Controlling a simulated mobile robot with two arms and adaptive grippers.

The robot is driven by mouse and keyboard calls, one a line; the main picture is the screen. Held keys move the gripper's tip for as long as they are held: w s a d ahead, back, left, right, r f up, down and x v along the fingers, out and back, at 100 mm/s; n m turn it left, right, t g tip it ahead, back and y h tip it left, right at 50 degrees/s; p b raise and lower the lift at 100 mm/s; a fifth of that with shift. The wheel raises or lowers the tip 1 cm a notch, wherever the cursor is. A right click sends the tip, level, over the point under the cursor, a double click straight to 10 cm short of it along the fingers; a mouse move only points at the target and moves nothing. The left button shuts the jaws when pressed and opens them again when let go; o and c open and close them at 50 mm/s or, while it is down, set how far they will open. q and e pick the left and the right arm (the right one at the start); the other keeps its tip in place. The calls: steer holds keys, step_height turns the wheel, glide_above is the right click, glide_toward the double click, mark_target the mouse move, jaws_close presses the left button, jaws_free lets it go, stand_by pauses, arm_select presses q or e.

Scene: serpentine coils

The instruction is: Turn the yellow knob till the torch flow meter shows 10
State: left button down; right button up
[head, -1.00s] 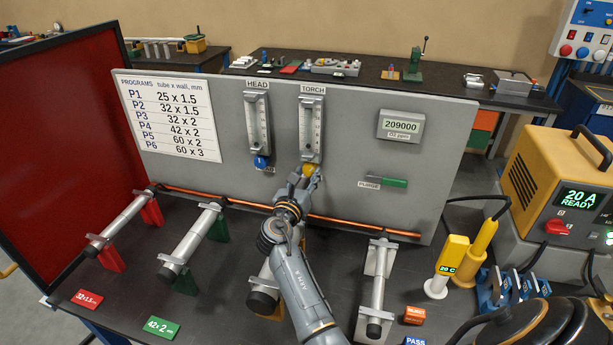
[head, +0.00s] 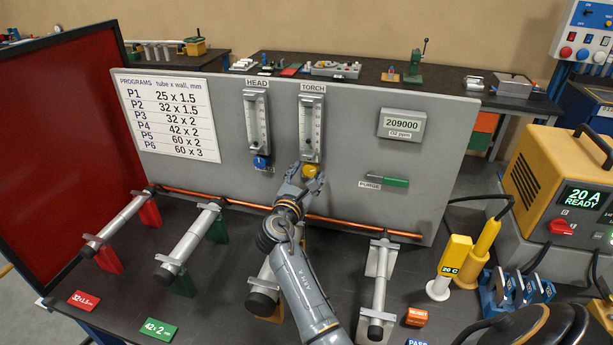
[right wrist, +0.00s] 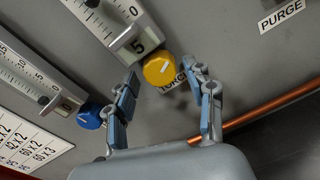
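The yellow knob (head: 310,170) sits on the grey panel under the torch flow meter (head: 310,127). In the right wrist view the yellow knob (right wrist: 158,70) has a pale pointer line, and the torch meter's window (right wrist: 147,38) beside it reads 5. My right gripper (head: 306,176) is open and empty, just short of the knob. In the right wrist view its fingers (right wrist: 167,88) are spread wide, with the knob beyond the gap and apart from them. My left gripper is not in view.
The head flow meter (head: 257,122) with its blue knob (head: 261,162) stands to the left; its window reads 0 in the right wrist view. A copper tube (head: 345,226) runs low along the panel. The green purge lever (head: 394,182) is to the right.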

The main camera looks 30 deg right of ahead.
steer(key=shift+s+a, duration=0.1)
steer(key=shift+a, duration=0.05)
steer(key=v, duration=0.7)
steer(key=shift+s, duration=0.1)
